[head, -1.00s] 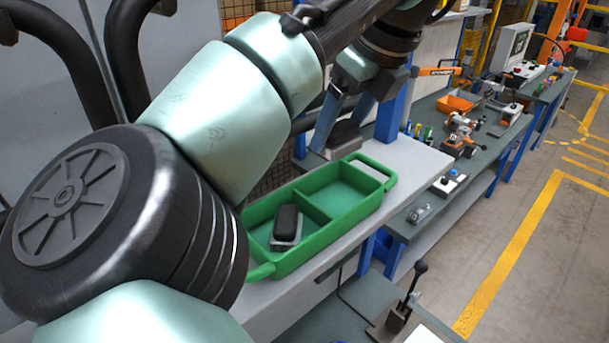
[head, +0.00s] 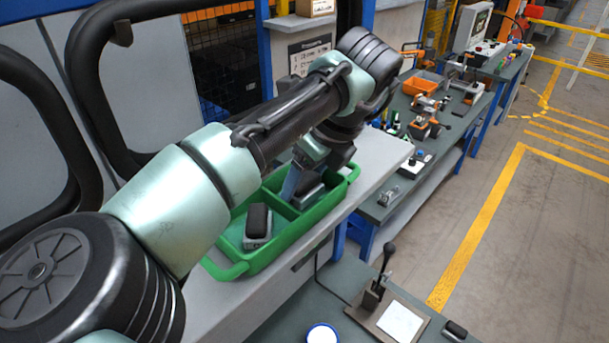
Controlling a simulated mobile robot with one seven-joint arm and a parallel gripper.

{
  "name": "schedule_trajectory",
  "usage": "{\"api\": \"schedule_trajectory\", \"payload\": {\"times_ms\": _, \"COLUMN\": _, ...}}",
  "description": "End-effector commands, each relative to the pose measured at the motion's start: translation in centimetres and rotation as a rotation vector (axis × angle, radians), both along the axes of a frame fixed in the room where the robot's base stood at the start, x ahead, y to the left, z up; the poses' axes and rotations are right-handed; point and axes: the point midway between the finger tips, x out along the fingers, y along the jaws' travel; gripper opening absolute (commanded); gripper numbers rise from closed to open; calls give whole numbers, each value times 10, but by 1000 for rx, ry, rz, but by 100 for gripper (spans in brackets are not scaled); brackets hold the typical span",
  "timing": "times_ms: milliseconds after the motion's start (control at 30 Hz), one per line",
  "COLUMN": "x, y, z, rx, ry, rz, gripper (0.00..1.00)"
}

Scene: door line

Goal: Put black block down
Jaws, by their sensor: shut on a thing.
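The green two-compartment tray (head: 228,267) stands on the grey ledge. My gripper (head: 306,176) points down into its far compartment and is shut on a black block (head: 309,192) with a grey lower part. One bluish finger shows at the block's left side; the wrist hides the other finger and part of the block. The held block is low, inside the tray walls; I cannot tell whether it touches the tray floor. A second, similar black block (head: 258,221) with a grey base lies in the near compartment, apart from my gripper.
The grey ledge (head: 378,160) is clear to the right of the tray. A lower bench holds a lever on a plate (head: 374,293), a round white-topped thing (head: 322,334) and a small dark block (head: 455,330). A workbench with an orange bin (head: 423,84) stands behind.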

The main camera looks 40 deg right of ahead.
Motion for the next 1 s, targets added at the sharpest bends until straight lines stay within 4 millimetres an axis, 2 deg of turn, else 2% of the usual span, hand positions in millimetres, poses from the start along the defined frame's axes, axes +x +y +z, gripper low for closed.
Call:
{"api": "schedule_trajectory", "payload": {"times_ms": 33, "x": 0, "y": 0, "z": -2, "rx": -1, "ry": 0, "rz": 0, "gripper": 0}}
{"api": "schedule_trajectory", "payload": {"times_ms": 67, "x": 0, "y": 0, "z": -2, "rx": 0, "ry": 1, "rz": -1, "gripper": 78}}
{"api": "schedule_trajectory", "payload": {"times_ms": 100, "x": 0, "y": 0, "z": -2, "rx": 0, "ry": 0, "rz": -1, "gripper": 86}}
{"api": "schedule_trajectory", "payload": {"times_ms": 400, "x": 0, "y": 0, "z": -1, "rx": 0, "ry": 0, "rz": -1, "gripper": 87}}
{"api": "schedule_trajectory", "payload": {"times_ms": 567, "x": -4, "y": -1, "z": 9, "rx": -1, "ry": -1, "rz": -2, "gripper": 87}}
{"api": "schedule_trajectory", "payload": {"times_ms": 1000, "x": -37, "y": -4, "z": 90, "rx": 0, "ry": -2, "rz": -1, "gripper": 87}}
